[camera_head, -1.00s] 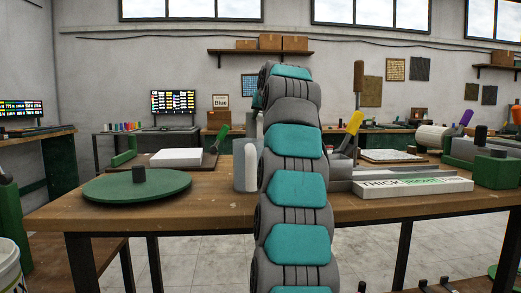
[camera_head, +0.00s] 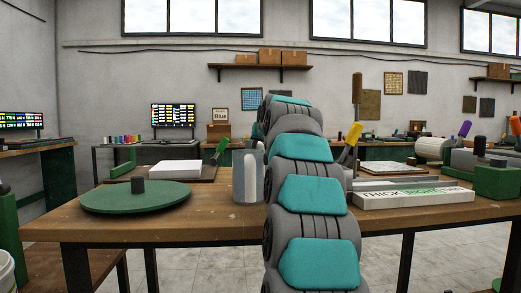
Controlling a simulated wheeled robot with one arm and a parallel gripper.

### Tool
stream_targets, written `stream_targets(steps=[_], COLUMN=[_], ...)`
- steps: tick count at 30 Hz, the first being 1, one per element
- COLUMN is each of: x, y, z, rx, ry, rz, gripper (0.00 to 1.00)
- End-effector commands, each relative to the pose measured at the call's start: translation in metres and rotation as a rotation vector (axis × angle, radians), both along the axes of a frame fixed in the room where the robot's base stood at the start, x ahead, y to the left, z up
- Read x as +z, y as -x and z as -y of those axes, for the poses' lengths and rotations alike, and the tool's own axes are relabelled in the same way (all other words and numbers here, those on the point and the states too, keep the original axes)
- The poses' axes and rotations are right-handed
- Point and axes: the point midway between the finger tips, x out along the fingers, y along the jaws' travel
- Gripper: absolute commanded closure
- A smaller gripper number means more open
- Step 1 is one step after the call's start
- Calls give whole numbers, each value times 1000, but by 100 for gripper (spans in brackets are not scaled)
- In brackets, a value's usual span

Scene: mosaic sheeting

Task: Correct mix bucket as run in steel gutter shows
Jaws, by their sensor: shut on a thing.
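A white bucket (camera_head: 5,274) is cut off at the lower left edge; its contents are out of sight. A grey steel channel (camera_head: 385,184) lies on the table behind a white block (camera_head: 415,198) lettered "THICK" and, on green, "RIGHT"; the block's last word is unclear. My grey and teal arm rises through the middle and bends away over the table. My gripper is hidden behind it, and so is anything in its jaws.
The table's front strip is mostly clear.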

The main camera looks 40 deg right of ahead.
Motion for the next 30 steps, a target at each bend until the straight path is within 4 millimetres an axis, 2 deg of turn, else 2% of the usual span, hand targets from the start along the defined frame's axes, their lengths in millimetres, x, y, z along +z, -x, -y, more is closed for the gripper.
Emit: stream_targets(steps=[3,17,18,26,30], x=[-9,-13,-13,-13,-13], y=[1,0,0,0,0], z=[-1,0,0,0,0], rx=[1,0,0,0,0], ry=[-2,1,1,0,0], rz=[-3,1,1,0,0], gripper=[100,100,67,38,38])
